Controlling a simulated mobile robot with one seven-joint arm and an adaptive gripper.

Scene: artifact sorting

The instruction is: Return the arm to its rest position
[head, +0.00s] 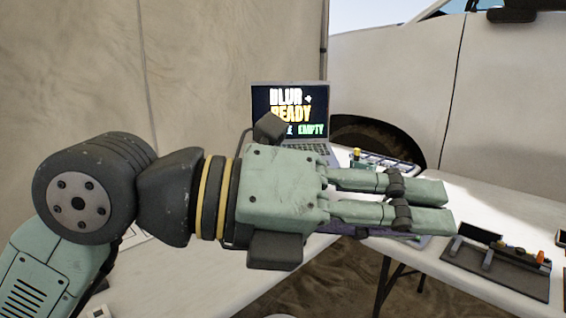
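My gripper (424,205) shows in the head view, large and close to the camera. My arm reaches in from the lower left, and the gripper points to the right. Its two pale green fingers lie side by side with a narrow dark gap between them. I see nothing held between them. Whether the fingertips touch is hard to tell from this angle. The gripper hangs above the white tables and hides part of them.
A laptop (290,112) stands open behind my gripper. Small items lie in a tray (388,163) behind the fingers. A dark tray (497,270) with small objects is on the right table (515,213). A tent wall (225,50) is at the left, a white vehicle (395,80) behind.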

